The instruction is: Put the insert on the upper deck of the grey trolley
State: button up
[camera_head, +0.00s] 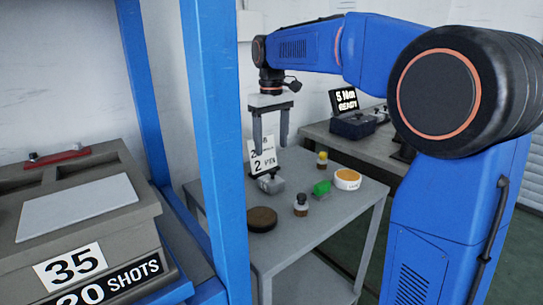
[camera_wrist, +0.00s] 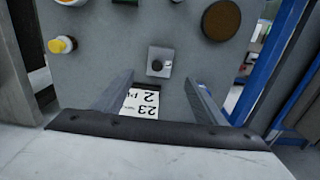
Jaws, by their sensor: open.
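A small grey metal block with a dark knob on top, which looks like the insert (camera_head: 271,184), sits on the upper deck of the grey trolley (camera_head: 318,226). It also shows in the wrist view (camera_wrist: 159,62), lying flat on the deck. My gripper (camera_head: 271,147) hangs above it with its fingers pointing down, open and empty. In the wrist view the gripper (camera_wrist: 159,80) has its fingers apart, with the block beyond and between their tips. A gap shows between the fingertips and the block.
A "2 PIN" card (camera_head: 262,161) stands right behind the block. A blue post (camera_head: 215,130) stands left.

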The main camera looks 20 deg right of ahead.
jog(key=s+d+m+t, duration=0.1)
jog(key=s+d, duration=0.2)
jog(key=s, duration=0.6)
jog(key=s+d+f+m+t, duration=0.1)
jog(key=s+d+f+t, duration=0.1)
jog(key=s+f, duration=0.6)
jog(key=s+d+f+m+t, duration=0.1)
jog(key=s+f, duration=0.7)
jog(key=s, duration=0.8)
jog(key=shift+s+d+f+m+t, duration=0.35)
jog(key=shift+d+m, duration=0.25)
jog(key=shift+m, duration=0.2)
jog(key=shift+c, duration=0.2)
